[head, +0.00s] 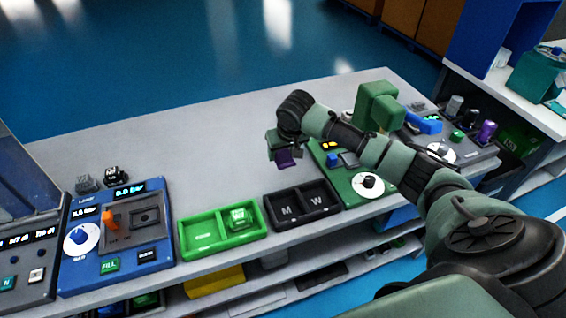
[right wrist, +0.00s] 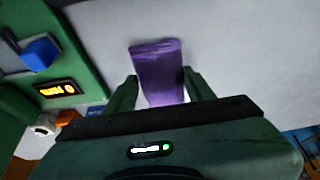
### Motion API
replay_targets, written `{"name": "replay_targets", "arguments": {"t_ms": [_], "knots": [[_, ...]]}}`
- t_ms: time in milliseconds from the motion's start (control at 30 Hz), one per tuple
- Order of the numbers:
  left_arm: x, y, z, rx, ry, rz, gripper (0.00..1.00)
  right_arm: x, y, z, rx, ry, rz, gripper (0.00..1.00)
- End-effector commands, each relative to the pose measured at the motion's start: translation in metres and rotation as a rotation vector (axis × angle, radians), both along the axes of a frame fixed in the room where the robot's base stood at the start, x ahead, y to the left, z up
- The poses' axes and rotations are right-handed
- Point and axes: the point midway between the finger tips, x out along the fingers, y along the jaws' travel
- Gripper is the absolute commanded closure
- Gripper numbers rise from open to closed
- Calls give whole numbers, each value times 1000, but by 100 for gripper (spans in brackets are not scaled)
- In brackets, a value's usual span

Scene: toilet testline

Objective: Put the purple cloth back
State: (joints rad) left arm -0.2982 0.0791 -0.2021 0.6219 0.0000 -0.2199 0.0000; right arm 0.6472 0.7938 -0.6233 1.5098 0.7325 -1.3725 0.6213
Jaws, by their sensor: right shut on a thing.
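The purple cloth (head: 286,158) hangs below my right gripper (head: 281,147) in the head view, above the bench behind the black tray. In the right wrist view the cloth (right wrist: 158,70) is a flat purple piece between the two green fingers of the right gripper (right wrist: 162,88), which is shut on it. The cloth seems clear of the bench surface. My left gripper is not in view.
A black tray (head: 271,208) marked M and W and a green tray (head: 184,240) stand along the front edge. A blue station (head: 160,258) is at left, a green one (head: 343,192) at right. A purple cylinder (head: 487,131) stands far right. The bench's back is clear.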

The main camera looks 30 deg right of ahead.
Motion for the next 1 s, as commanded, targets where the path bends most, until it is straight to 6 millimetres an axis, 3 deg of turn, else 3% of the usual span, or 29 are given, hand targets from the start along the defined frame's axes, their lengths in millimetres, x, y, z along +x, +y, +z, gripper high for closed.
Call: {"name": "replay_targets", "arguments": {"t_ms": [400,833,867,933,1000], "knots": [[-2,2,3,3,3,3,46,0,0,-48,0,0,-1,85],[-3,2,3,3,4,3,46,0,0,-55,0,-1,0,85],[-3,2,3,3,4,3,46,0,0,-55,0,-1,0,44],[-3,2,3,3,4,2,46,0,0,-55,0,-2,0,25],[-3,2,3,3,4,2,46,0,0,-55,0,-2,0,25]]}}
